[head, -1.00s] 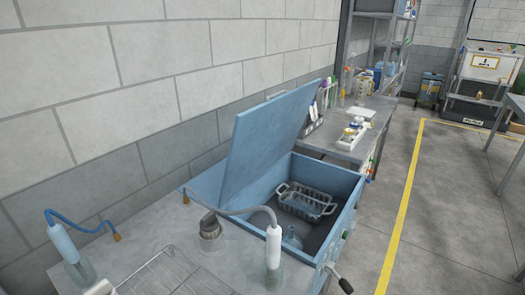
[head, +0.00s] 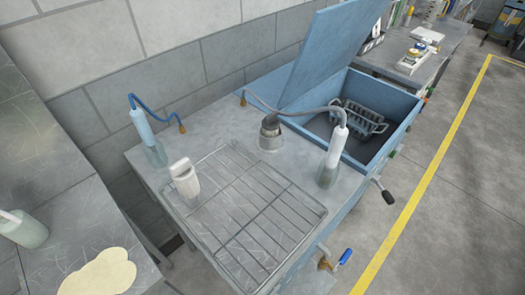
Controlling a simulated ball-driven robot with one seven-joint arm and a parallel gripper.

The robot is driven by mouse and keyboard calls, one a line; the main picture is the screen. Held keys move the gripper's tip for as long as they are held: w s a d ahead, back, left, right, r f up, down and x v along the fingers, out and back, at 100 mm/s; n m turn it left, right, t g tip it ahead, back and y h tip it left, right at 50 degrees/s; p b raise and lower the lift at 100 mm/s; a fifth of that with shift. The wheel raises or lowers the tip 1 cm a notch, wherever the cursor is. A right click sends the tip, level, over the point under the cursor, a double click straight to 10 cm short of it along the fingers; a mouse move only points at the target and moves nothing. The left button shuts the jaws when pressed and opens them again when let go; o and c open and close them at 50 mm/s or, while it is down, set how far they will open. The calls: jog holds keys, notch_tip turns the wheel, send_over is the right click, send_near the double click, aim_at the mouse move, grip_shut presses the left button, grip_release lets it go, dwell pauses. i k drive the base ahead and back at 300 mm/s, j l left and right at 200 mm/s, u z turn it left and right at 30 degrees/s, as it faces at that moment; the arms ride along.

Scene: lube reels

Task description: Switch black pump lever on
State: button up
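The black lever (head: 386,192) sticks out from the front side of the blue wash unit (head: 362,205), right of the metal worktop in the head view. Its black grip points down and to the right on a short metal rod. A second lever with a blue handle (head: 344,257) sits lower on the same front side, on a brass-coloured fitting. I cannot tell from this view which setting the black lever is in. My gripper is not in view.
A wire rack (head: 255,215) lies on the metal worktop. A white-topped bottle (head: 335,150), a blue hose bottle (head: 147,135) and a white container (head: 184,178) stand around it. The blue lid (head: 325,50) is raised over a basin with a basket (head: 358,118). Floor right of the unit is clear.

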aim_at(388, 199)
jog(key=u, duration=0.65)
jog(key=l+u, duration=1.2)
jog(key=k+l+u, duration=0.1)
jog(key=l, duration=0.35)
jog(key=k+l+u, duration=0.1)
jog(key=l, duration=0.35)
jog(key=k+l+u, duration=0.1)
jog(key=k+l, duration=0.15)
jog(key=l, duration=0.15)
jog(key=k+l+u, duration=0.1)
jog(key=l, duration=0.35)
jog(key=k+l+u, duration=0.1)
jog(key=k+l, duration=0.2)
jog(key=k+l+u, duration=0.1)
jog(key=l, duration=0.35)
jog(key=k+l, duration=0.25)
jog(key=l, duration=0.15)
jog(key=k+l, duration=0.2)
jog(key=l, duration=0.2)
jog(key=k+l, duration=0.25)
jog(key=l, duration=0.15)
jog(key=k+l, duration=0.2)
jog(key=l, duration=0.2)
